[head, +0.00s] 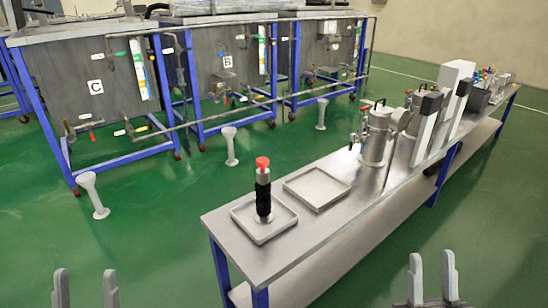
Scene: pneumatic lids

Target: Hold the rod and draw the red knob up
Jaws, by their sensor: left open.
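The red knob (262,163) tops an upright rod (263,196) with a black grip and a pale collar under the knob. The rod stands in a shallow square metal tray (284,230) at the near end of the steel bench. My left gripper (86,285) is open and empty at the lower left, over the green floor, well apart from the rod. My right gripper (432,275) is at the lower right, its two fingers apart with nothing between them, also away from the rod. The rod's foot shows inside the tray.
A second, empty tray (317,189) lies just behind the first on the steel bench (225,214). Metal canisters (378,135) and grey-white instruments (428,118) stand farther along it. Large grey tanks (85,85) on blue frames stand at the back left.

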